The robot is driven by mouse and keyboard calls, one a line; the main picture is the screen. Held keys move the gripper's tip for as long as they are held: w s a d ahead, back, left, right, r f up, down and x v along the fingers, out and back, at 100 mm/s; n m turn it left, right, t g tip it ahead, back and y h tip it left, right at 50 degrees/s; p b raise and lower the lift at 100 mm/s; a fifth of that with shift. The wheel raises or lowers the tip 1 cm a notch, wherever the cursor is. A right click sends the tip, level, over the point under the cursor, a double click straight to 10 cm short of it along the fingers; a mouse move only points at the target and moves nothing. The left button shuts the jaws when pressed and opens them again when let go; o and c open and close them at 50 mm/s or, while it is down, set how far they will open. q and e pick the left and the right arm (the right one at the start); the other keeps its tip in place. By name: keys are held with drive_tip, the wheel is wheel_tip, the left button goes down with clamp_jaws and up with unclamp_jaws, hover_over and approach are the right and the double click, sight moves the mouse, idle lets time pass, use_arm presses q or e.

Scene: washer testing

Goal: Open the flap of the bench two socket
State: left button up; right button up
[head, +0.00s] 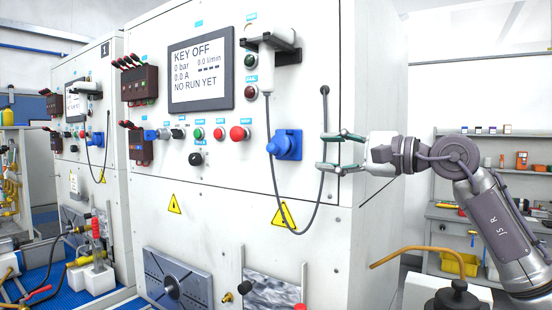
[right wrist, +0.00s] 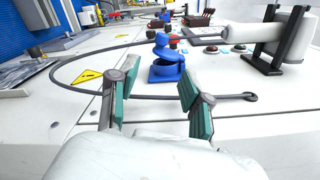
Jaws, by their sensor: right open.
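The blue socket (head: 285,145) is on the front panel of the nearer bench, right of the red buttons. In the right wrist view the socket (right wrist: 168,72) lies beyond my fingertips, between the lines of the two fingers. A blue rounded part stands out from it; I cannot tell how far its flap is raised. My right gripper (head: 326,151) is open and empty, a short way right of the socket and apart from it. Its fingers point left at about socket height. My left gripper is not in view.
A grey cable (head: 317,195) loops from the white handheld device (head: 268,65) below the socket and up to a hole in the panel, close by my right fingertips. Red buttons (head: 238,133) sit left of the socket. Shelves (head: 480,215) stand at the right.

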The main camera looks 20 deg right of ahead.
sight(276, 148)
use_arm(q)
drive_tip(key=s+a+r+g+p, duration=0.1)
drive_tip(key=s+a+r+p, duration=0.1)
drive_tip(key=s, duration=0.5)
use_arm(e)
drive_tip(key=x, duration=0.2)
drive_tip(key=p+x, duration=0.1)
drive_tip(key=x, duration=0.2)
drive_tip(key=a+x, duration=0.1)
drive_tip(key=x, duration=0.2)
drive_tip(key=shift+s+r+p, duration=0.25)
drive_tip(key=shift+r+p, duration=0.15)
drive_tip(key=p+x, duration=0.1)
drive_tip(key=x, duration=0.2)
drive_tip(key=shift+w+a+p, duration=0.3)
drive_tip(key=shift+p, duration=0.05)
drive_tip(key=shift+w+a+f, duration=0.1)
drive_tip(key=shift+w+a, duration=0.15)
drive_tip(key=shift+w+f, duration=0.1)
drive_tip(key=shift+w, duration=0.1)
drive_tip(key=c, duration=0.7)
clamp_jaws()
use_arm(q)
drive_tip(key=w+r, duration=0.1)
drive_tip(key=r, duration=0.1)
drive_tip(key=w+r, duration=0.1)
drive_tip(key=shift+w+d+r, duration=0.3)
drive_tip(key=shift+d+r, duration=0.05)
